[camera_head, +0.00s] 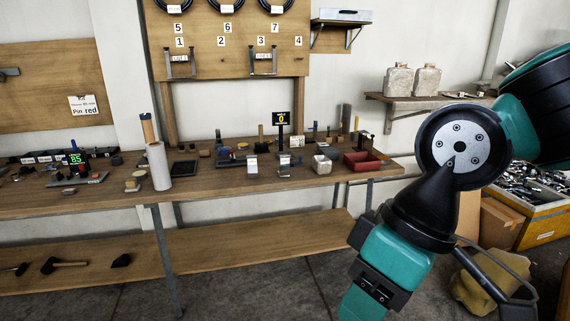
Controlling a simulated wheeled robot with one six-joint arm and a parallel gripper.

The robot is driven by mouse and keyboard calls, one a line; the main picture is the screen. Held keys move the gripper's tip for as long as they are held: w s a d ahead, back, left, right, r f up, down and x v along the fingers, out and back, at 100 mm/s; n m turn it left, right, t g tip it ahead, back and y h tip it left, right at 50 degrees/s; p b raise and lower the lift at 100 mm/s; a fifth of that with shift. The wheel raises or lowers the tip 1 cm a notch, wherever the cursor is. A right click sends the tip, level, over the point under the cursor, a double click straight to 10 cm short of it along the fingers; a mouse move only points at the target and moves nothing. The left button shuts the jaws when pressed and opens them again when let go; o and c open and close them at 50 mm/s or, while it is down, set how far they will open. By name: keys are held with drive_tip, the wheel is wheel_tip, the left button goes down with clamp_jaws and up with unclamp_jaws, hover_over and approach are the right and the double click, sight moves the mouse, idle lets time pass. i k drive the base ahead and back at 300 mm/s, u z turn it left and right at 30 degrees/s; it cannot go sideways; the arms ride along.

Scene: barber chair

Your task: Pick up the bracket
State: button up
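Two metal U-shaped holders that look like brackets hang on the wooden wall board. One (180,62) is under label 1 and the other (263,62) is under label 3. Each has a small white tag. I cannot tell which thing is the bracket of the task; several small items on the workbench (95,197) are too small to make out. My arm comes in from the right and bends down past the lower edge. My gripper's fingertips do not show, so its hold is hidden.
The workbench carries a white roll (158,166), a red bin (362,161), a green "85" display (75,157) and a yellow "0" display (282,119). Tools lie on the lower shelf (230,250). A crate of metal parts (545,232) stands at right. Floor before the bench is clear.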

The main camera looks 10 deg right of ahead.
sight(285, 159)
drive_tip(key=u, duration=0.45)
drive_tip(key=i, duration=1.65)
drive_tip(key=z, duration=0.5)
drive_tip(key=i, duration=0.85)
drive_tip(key=z, duration=0.55)
